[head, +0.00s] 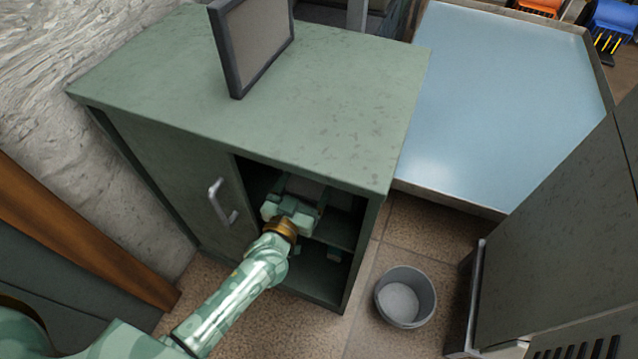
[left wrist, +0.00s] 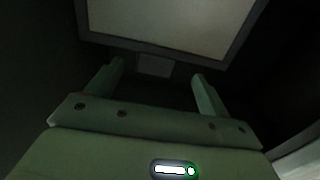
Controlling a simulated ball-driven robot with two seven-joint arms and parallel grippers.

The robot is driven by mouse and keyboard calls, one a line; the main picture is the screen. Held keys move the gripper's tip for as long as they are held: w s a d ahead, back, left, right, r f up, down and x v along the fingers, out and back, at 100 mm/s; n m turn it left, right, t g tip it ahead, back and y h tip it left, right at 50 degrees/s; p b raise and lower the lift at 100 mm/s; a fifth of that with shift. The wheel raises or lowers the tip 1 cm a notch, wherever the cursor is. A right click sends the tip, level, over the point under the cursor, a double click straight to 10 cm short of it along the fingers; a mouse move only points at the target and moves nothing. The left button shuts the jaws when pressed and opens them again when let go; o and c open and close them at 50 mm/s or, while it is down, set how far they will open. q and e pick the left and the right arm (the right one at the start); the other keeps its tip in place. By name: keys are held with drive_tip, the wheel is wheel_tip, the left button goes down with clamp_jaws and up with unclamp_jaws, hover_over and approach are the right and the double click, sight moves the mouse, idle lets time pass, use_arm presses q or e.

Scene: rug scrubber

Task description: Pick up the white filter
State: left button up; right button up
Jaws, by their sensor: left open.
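A pale panel in a dark frame, which looks like the white filter (left wrist: 170,15), fills the top of the left wrist view. It is inside the green cabinet and shows only partly in the head view, behind my gripper. A small greyish block (left wrist: 154,66) shows just below its frame, between my fingers. My left gripper (head: 300,191) reaches through the cabinet's open front. Its fingers are apart with nothing held between them, as the left wrist view shows (left wrist: 158,72). A similar grey-framed panel (head: 262,42) stands on the cabinet top. My right gripper is not seen.
The green cabinet (head: 180,85) has a door with a handle (head: 222,202) left of the opening, and a shelf inside. A grey bucket (head: 405,296) stands on the floor to the right. A blue-topped tray (head: 500,90) lies behind. A dark green cabinet (head: 560,240) bounds the right side.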

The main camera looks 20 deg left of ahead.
use_arm(q)
drive_tip(key=w, duration=0.1)
drive_tip(key=w+b, duration=0.1)
drive_tip(key=w, duration=0.2)
drive_tip(key=shift+w+d+r, duration=0.1)
drive_tip(key=shift+d+r, duration=0.15)
